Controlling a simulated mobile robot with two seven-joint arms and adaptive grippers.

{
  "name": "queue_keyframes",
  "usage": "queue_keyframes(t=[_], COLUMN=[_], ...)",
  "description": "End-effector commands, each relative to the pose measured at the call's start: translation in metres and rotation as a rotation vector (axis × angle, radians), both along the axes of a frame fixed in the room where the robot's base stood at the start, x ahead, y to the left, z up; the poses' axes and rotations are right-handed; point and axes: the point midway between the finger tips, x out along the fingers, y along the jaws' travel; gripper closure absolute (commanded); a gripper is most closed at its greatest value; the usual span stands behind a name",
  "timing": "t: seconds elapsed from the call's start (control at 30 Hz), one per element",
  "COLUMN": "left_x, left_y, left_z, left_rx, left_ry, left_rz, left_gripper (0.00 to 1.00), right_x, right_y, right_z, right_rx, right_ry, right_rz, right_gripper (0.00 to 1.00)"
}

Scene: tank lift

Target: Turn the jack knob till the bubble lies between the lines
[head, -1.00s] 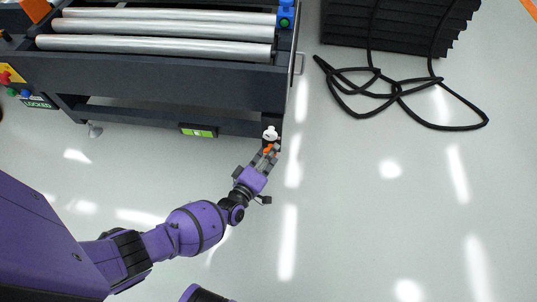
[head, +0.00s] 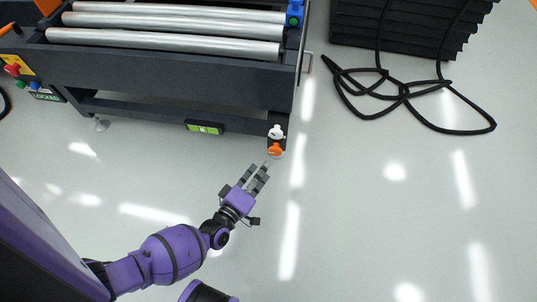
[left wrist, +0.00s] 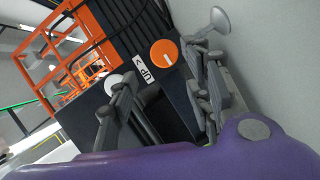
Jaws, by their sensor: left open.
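The orange jack knob (head: 275,150) sits low at the right front corner of the dark roller frame, just below a white round part (head: 276,132). In the left wrist view the knob (left wrist: 165,53) is an orange disc with a short pale line, above a label reading "UP" with an arrow (left wrist: 142,72). My left gripper (head: 262,171) is open and empty, its fingers pointing at the knob but apart from it. The green level (head: 205,128) is on the frame's lower rail; its bubble and lines are too small to read. My right gripper is out of view.
The roller frame (head: 170,70) fills the upper left. A small foot (head: 101,124) stands at its left. A black ribbed block (head: 395,30) with a looped black cable (head: 440,129) lies at upper right. The grey floor around my left arm is clear.

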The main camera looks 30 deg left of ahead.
Motion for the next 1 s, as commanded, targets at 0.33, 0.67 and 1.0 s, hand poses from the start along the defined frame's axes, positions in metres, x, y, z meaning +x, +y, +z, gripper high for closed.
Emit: queue_keyframes(t=[0.33,0.67,1.0], left_x=[-0.031,-0.02,0.022], left_y=[0.002,-0.003,-0.024], left_z=[0.005,0.016,0.027], left_rx=[-0.001,-0.003,0.152], left_ry=[-0.002,-0.02,0.038], left_rz=[0.0,-0.011,-0.043], left_gripper=[0.54,0.54,0.54], right_x=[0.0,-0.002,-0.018], right_y=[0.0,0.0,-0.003], right_z=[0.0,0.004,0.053], right_rx=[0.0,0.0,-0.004], right_ry=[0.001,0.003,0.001], right_rz=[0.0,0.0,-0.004], right_gripper=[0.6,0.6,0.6])
